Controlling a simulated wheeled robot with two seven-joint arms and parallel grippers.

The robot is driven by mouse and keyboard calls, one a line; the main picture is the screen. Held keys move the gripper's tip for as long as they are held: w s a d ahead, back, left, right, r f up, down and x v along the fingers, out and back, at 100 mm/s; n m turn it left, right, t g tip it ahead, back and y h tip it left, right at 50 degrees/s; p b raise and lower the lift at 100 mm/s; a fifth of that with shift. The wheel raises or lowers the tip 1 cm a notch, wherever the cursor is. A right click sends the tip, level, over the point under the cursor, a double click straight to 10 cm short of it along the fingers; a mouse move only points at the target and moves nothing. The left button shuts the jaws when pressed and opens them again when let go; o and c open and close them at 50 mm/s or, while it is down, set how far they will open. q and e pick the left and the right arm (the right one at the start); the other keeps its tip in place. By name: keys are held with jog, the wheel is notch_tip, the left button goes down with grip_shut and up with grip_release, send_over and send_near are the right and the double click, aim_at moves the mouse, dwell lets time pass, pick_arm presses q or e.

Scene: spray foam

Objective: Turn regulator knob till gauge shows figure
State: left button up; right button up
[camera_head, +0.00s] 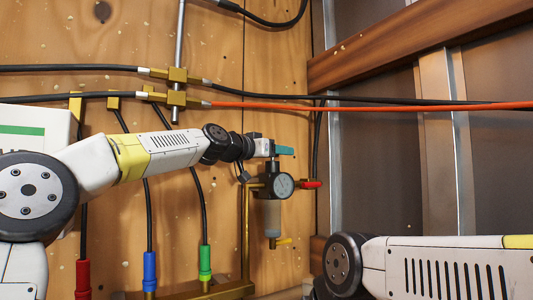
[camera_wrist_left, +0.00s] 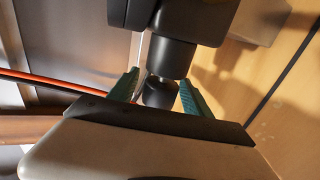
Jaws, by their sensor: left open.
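The regulator (camera_head: 270,182) is a dark body on the wooden wall, with a round white-faced gauge (camera_head: 283,186) and a pale bowl (camera_head: 271,216) below. The gauge's reading is too small to tell. My left gripper (camera_head: 284,151) is at the top of the regulator and partly hides its knob there. In the left wrist view, the gripper's teal fingers (camera_wrist_left: 160,92) are apart, one on each side of a black rounded knob (camera_wrist_left: 158,96). I cannot tell whether either finger touches it. My right arm shows at lower right, but its gripper is out of view.
A red handle (camera_head: 312,184) sticks out right of the gauge, and a yellow valve (camera_head: 284,241) is below the bowl. A red-orange hose (camera_head: 400,105) and black hoses cross above. Hoses with blue (camera_head: 150,270) and green (camera_head: 205,262) fittings hang at left. A wooden beam (camera_head: 420,40) is at upper right.

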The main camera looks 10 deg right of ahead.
pick_arm(q)
jog(key=shift+w+d, duration=0.15)
jog(key=shift+d, duration=0.05)
jog(key=shift+c, duration=0.3)
grip_shut()
